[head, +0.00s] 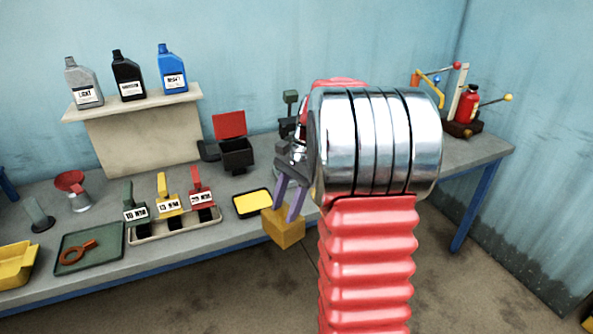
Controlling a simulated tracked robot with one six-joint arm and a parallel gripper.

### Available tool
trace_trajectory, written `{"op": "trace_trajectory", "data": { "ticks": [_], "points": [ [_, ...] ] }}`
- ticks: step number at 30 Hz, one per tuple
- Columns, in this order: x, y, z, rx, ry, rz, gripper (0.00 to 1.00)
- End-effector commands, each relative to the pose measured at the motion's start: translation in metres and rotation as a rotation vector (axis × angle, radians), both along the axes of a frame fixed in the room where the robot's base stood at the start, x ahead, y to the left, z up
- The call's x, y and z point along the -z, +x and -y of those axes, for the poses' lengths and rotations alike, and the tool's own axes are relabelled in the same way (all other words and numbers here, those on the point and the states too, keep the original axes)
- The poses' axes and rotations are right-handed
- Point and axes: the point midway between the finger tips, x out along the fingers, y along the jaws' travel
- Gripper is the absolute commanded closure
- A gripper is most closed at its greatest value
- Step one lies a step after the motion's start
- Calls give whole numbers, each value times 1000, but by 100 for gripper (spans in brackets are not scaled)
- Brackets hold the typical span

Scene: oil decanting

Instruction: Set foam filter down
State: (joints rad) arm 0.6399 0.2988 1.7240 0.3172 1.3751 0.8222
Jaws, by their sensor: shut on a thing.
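My gripper (287,205), with purple fingers, is shut on a tan-yellow foam block (284,232), which looks like the foam filter. The block hangs below the fingertips and appears in front of the bench's front edge. The fingers and wrist hide part of its top. A shallow black tray with a yellow pad (253,203) lies on the bench just left of the gripper.
The bench (225,222) holds a rack with several labelled handles (168,215), a green tray with an orange ring tool (78,252), a red funnel (70,182) and an open black box with red lid (236,152). Bottles stand on a shelf behind. My arm hides the bench's middle right.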

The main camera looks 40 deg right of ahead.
Motion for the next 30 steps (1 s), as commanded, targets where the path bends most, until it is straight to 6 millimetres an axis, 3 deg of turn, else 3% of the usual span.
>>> {"op": "trace_trajectory", "data": {
  "ticks": [6,15,24,30],
  "points": [
    [9,31,-30,-464,0,-1,100],
    [33,75,-87,-1010,1,-1,100],
    [71,110,-167,-1404,2,0,100],
    [94,119,-213,-1538,0,1,100]
  ]
}}
